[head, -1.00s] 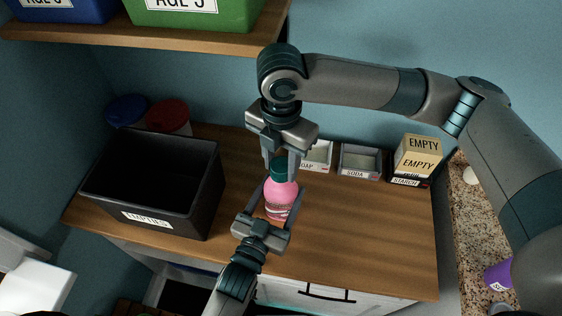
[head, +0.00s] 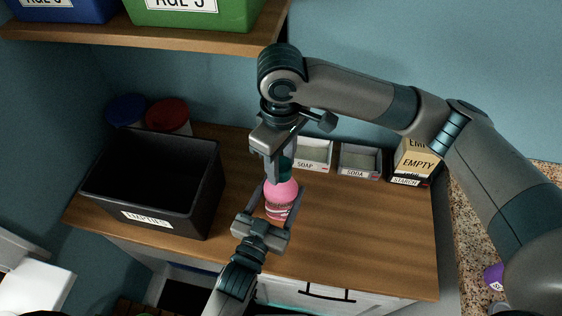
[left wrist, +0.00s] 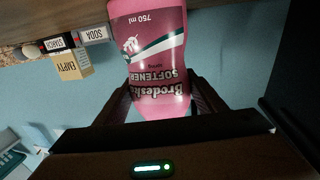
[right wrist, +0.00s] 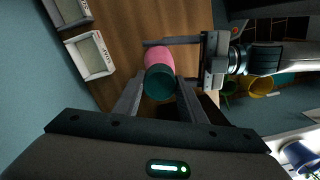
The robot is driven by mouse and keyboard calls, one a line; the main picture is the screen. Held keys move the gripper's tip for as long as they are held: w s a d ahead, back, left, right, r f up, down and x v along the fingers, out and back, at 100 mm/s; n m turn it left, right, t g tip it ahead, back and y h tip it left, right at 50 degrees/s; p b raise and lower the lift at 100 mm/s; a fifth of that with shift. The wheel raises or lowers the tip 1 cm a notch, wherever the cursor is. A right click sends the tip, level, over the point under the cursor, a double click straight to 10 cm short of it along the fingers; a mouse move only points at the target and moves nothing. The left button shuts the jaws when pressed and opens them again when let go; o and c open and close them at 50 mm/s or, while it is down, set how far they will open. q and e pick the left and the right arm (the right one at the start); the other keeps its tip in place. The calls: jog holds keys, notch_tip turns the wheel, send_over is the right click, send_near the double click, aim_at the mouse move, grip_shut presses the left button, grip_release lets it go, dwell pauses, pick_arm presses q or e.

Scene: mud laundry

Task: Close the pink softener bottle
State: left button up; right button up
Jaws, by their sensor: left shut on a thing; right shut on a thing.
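The pink softener bottle (head: 281,196) stands upright on the wooden counter, and its label shows in the left wrist view (left wrist: 150,50). My left gripper (head: 278,202) is shut around the bottle's body from the front. A dark green cap (right wrist: 161,84) is at the top of the bottle. My right gripper (head: 279,172) points down from above and is shut on the cap, with a finger on each side of it. In the head view the right fingers partly hide the cap. I cannot tell how tightly the cap sits on the neck.
A black bin (head: 205,195) stands left of the bottle. A shelf (head: 150,37) with bins is at upper left. The counter right of the bottle is clear.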

jog(key=m, duration=1.8)
jog(key=shift+m, duration=0.3)
jog(key=m, duration=0.7)
jog(key=o, duration=1)
jog(key=shift+r, duration=2.2)
